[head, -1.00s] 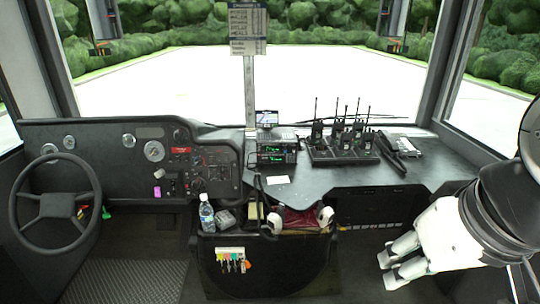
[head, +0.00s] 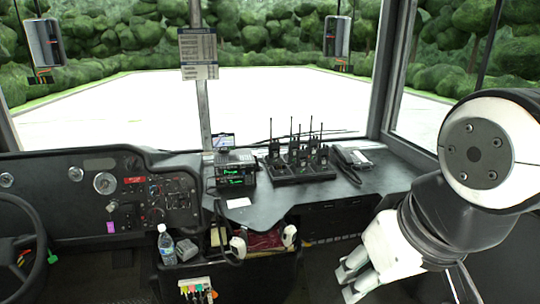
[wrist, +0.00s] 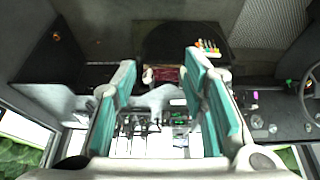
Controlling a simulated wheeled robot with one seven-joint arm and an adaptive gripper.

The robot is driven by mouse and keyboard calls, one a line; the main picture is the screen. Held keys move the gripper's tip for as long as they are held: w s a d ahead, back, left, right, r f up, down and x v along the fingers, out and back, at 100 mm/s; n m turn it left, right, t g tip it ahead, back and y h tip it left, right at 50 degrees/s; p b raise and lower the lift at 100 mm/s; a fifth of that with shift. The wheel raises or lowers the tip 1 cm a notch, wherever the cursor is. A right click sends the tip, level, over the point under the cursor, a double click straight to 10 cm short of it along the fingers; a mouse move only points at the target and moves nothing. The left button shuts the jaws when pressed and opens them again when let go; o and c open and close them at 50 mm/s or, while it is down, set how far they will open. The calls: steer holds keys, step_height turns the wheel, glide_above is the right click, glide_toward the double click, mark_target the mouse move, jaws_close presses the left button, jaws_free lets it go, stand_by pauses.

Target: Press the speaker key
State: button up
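The speaker key itself is too small to make out. A black desk phone (head: 352,160) with its handset lies on the right of the dashboard shelf. A radio unit (head: 235,176) with green lit displays stands further left on the shelf. I cannot tell which of them bears the key. My gripper (head: 350,283) is low at the right in the head view, in front of the shelf and apart from it. In the wrist view my gripper (wrist: 161,66) shows two teal-padded fingers spread wide with nothing held between them.
Several handheld radios stand in a charger (head: 305,173) left of the phone. A water bottle (head: 166,245) and a console with two white-ended items sit before the shelf. A steering wheel (head: 38,264) is at left. The front right part of the shelf is clear.

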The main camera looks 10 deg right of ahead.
jaws_close()
stand_by(1.1)
